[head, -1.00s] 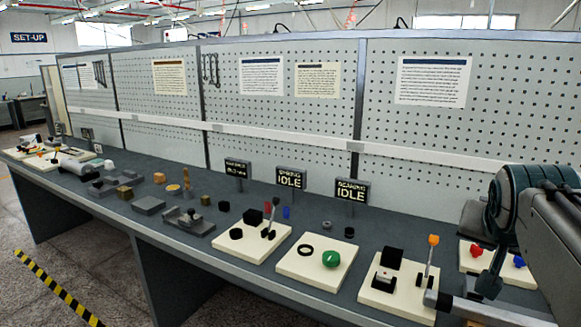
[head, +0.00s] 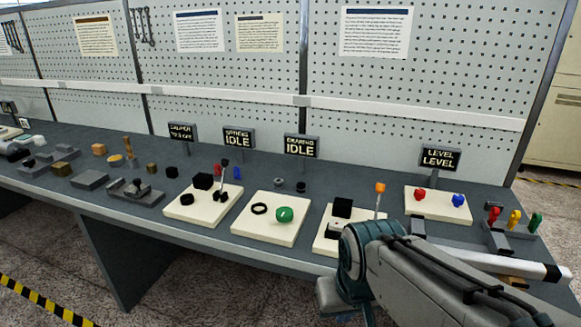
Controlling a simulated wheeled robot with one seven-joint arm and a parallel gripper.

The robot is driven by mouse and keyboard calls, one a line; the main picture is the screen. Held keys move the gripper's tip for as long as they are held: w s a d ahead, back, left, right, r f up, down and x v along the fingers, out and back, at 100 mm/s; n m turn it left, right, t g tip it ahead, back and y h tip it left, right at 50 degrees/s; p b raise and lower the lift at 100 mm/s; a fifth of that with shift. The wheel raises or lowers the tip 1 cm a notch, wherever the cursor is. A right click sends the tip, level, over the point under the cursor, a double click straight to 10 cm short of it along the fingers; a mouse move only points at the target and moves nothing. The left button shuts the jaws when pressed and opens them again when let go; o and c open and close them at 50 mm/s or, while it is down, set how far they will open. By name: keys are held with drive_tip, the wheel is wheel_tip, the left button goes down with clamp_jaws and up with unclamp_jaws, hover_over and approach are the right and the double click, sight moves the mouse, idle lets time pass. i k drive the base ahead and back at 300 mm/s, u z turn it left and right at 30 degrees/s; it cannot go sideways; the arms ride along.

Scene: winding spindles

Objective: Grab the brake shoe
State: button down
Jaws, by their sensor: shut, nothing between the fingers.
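I cannot tell for certain which piece is the brake shoe. Small dark loose pieces lie on the bench: a black block (head: 172,172), a dark ring-like piece (head: 279,184) and a dark piece (head: 300,186). My arm (head: 400,265) comes in from the lower right, over the front edge of the bench. I cannot make out my gripper's fingers; the arm's end is hidden or out of the picture.
Cream boards hold a lever (head: 224,172), a green knob (head: 285,214), an orange-topped lever (head: 380,188), and red and blue knobs (head: 458,200). Sign stands (head: 301,147) line the back. Red, yellow and green handles (head: 514,219) stand at the right. A pegboard wall (head: 240,90) closes the back.

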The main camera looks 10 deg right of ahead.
sight(335, 226)
drive_tip(key=z, duration=0.45)
drive_tip(key=k, duration=0.5)
drive_tip(key=z, duration=0.55)
drive_tip(key=k, duration=0.8)
drive_tip(key=u, duration=0.45)
drive_tip(key=i, duration=0.65)
drive_tip(key=u, duration=0.9)
drive_tip(key=i, duration=0.7)
drive_tip(key=z, duration=0.6)
drive_tip(key=i, duration=0.7)
drive_tip(key=z, duration=0.65)
